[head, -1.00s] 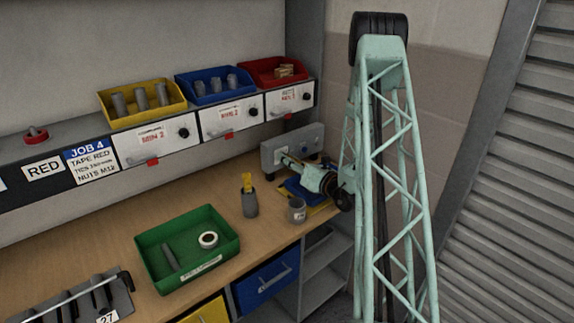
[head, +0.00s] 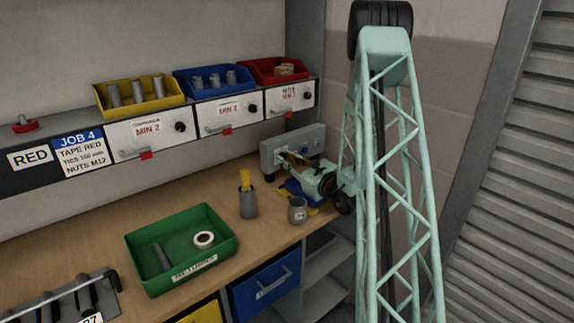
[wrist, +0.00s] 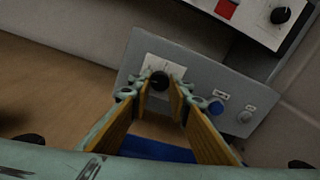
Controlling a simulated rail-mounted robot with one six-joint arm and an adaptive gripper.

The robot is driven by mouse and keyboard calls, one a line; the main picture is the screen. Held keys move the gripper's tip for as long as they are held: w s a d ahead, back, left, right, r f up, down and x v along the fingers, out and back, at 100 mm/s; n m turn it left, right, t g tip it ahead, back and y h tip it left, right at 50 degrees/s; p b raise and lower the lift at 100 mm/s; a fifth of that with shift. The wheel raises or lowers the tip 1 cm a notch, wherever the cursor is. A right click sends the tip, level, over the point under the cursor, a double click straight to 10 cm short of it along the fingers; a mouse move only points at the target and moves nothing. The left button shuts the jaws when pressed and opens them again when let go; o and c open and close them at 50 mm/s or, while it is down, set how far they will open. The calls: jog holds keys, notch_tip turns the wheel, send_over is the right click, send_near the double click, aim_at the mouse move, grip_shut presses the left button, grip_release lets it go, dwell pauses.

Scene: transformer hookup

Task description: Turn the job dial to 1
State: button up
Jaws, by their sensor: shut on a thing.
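The job dial (wrist: 158,80) is a small black knob on a white label, on the grey control box (head: 306,141) standing at the back right of the bench. In the wrist view my gripper (wrist: 159,90) has its two orange-lined fingers either side of the knob, closed on it. In the head view my gripper (head: 284,159) reaches the box's front face from the right and covers the dial. The knob's pointer and the label's numbers are too small to read.
A blue button (wrist: 216,107) and a grey round knob (wrist: 245,116) sit right of the dial. A grey cup (head: 297,211), a holder with a yellow-topped item (head: 247,200) and the green returns tray (head: 137,258) stand on the bench. Dispensers with black knobs hang above.

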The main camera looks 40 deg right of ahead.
jog(key=n+b, duration=0.1)
jog(key=n, duration=0.4)
dwell(0.6)
jog(key=o, duration=0.9)
jog(key=shift+c, duration=0.2)
jog(key=shift+s, duration=0.15)
jog(key=s+a, duration=0.1)
jog(key=s, duration=1)
jog(key=shift+s+a, duration=0.2)
jog(key=shift+s, duration=0.15)
